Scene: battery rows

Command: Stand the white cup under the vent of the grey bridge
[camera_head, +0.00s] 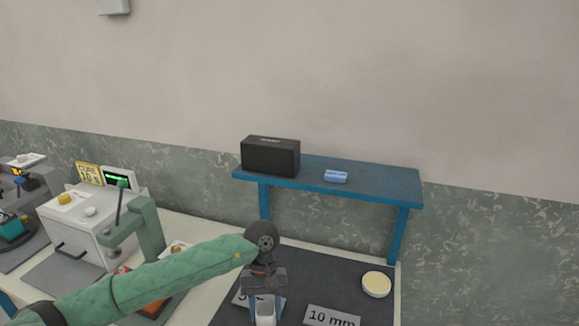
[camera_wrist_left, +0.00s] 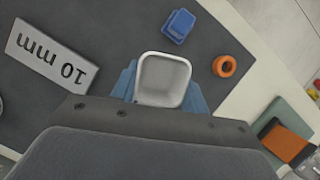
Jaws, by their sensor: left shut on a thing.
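The white cup (camera_wrist_left: 163,72) has a squarish rim and shows from above in the wrist view, between the two blue fingertips of my left gripper (camera_wrist_left: 162,88). In the head view my left gripper (camera_head: 265,297) points down over the dark mat, shut on the cup (camera_head: 265,316), whose lower part is cut off by the picture edge. I cannot tell whether the cup touches the mat. I cannot clearly pick out a grey bridge with a vent in either view. My right gripper is not in view.
The dark mat (camera_head: 350,265) bears a "10 mm" plate (camera_head: 332,318) and a round cream-topped dish (camera_head: 376,284). A blue block (camera_wrist_left: 178,26) and orange ring (camera_wrist_left: 224,66) lie near the cup. A blue shelf (camera_head: 385,183) stands behind; a white lever machine (camera_head: 85,225) is left.

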